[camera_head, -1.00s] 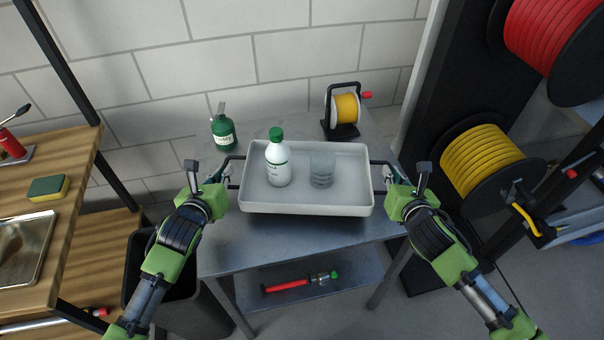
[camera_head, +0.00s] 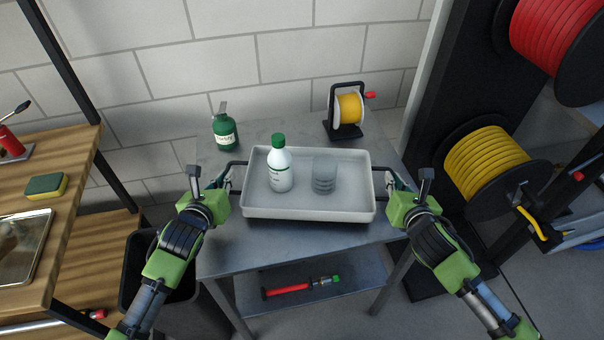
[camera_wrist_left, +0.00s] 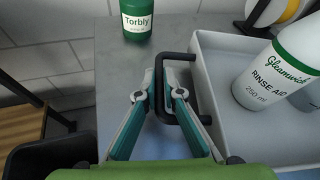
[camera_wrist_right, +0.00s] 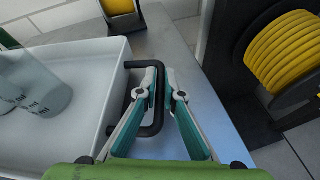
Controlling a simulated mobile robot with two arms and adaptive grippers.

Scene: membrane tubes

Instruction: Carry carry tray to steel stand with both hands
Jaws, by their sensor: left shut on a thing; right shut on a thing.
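The white carry tray (camera_head: 308,214) is over the steel stand (camera_head: 222,250); I cannot tell whether it rests on the top or is slightly above it. A white rinse aid bottle with a green cap (camera_head: 280,172) and a clear grey cup (camera_head: 324,176) stand upright in it. My left gripper (camera_head: 222,180) is shut on the tray's left black handle, which shows in the left wrist view (camera_wrist_left: 190,88). My right gripper (camera_head: 392,180) is shut on the right black handle, which shows in the right wrist view (camera_wrist_right: 158,112).
A green bottle (camera_head: 225,134) and a small yellow reel (camera_head: 348,108) stand at the back of the stand. A red tool (camera_head: 290,288) lies on its lower shelf. Large hose reels (camera_head: 482,165) are at right, a wooden bench (camera_head: 75,205) at left.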

